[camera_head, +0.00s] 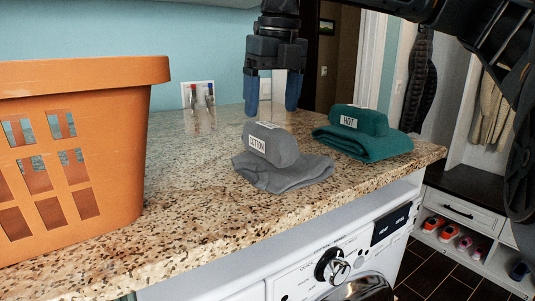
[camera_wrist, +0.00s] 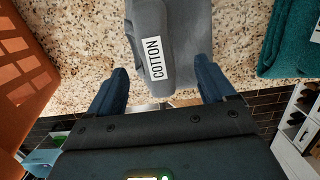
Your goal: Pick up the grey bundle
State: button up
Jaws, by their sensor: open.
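The grey bundle (camera_head: 272,147) is a rolled grey cloth with a white "COTTON" label, lying on a flat folded grey cloth (camera_head: 290,178) on the counter. In the wrist view the grey bundle (camera_wrist: 180,50) is at top centre, its label facing the camera. My gripper (camera_head: 272,106) is open and empty, with blue fingers pointing down, above and behind the bundle in the head view. In the wrist view my gripper (camera_wrist: 165,78) has its fingers on either side of the bundle's near end. I cannot tell how far above it they are.
A teal bundle labelled "HOT" (camera_head: 360,120) lies on folded teal cloth to the right. An orange basket (camera_head: 130,150) stands at the left. The speckled counter (camera_head: 190,210) is clear between them. A washing machine (camera_head: 320,262) stands below.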

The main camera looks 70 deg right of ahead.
aim_at(268, 125)
jog(key=shift+w+f+p, duration=0.15)
jog(key=shift+f+p, duration=0.05)
jog(key=shift+f, duration=0.85)
jog(key=shift+w+f+p, duration=0.2)
jog(key=shift+f+p, duration=0.05)
jog(key=shift+f, duration=0.8)
jog(key=shift+w+f+p, duration=0.15)
jog(key=shift+f+p, duration=0.05)
jog(key=shift+f, duration=0.85)
jog(key=shift+c, duration=0.5)
jog(key=c, duration=1.4)
jog(key=shift+c, duration=0.2)
